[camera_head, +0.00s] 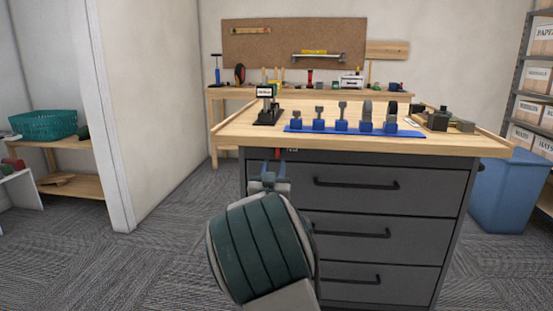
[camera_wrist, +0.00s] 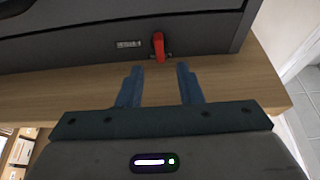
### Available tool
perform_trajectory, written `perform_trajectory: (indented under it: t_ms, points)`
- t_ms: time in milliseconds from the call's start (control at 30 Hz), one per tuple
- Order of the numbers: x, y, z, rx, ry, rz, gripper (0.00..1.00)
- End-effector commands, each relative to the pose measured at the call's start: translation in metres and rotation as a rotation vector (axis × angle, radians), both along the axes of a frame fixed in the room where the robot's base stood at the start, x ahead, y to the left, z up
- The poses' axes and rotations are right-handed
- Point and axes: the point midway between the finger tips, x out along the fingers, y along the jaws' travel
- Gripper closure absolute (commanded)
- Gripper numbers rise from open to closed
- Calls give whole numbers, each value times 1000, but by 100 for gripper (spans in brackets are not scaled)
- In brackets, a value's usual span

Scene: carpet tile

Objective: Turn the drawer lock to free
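The drawer lock shows as a small red lever (camera_wrist: 158,46) on the dark grey front of the drawer cabinet in the wrist view. A small pale label (camera_wrist: 128,44) sits beside it. In the head view the red lever (camera_head: 279,154) is a thin sliver under the worktop's left front, partly hidden by my gripper (camera_head: 270,168). In the wrist view my gripper (camera_wrist: 158,70) is open, with its two blue-grey fingers spread. The lever lies just beyond the fingertips, in line with the gap between them. I see no contact.
The wooden worktop (camera_head: 462,144) overhangs the lock closely. Three drawers with black bar handles (camera_head: 356,184) are to the right, all looking closed. A blue tool rack (camera_head: 340,129) and other tools stand on top. A blue bin (camera_head: 507,192) is at right; carpet at left is clear.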

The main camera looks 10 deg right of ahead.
Motion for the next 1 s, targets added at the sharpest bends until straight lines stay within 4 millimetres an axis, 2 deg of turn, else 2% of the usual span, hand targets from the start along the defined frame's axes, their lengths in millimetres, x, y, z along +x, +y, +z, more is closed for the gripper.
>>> perform_trajectory:
  t_ms: [100,300,500,767,800,900,1000]
  points:
    - [18,-6,6,-1,-1,-1,67]
    - [38,-13,16,0,0,-1,67]
    - [47,-15,20,0,1,0,67]
    - [48,-16,20,0,1,0,67]
    - [48,-16,20,0,1,0,70]
    - [48,-16,20,1,1,0,98]
    - [48,-16,20,1,1,0,100]
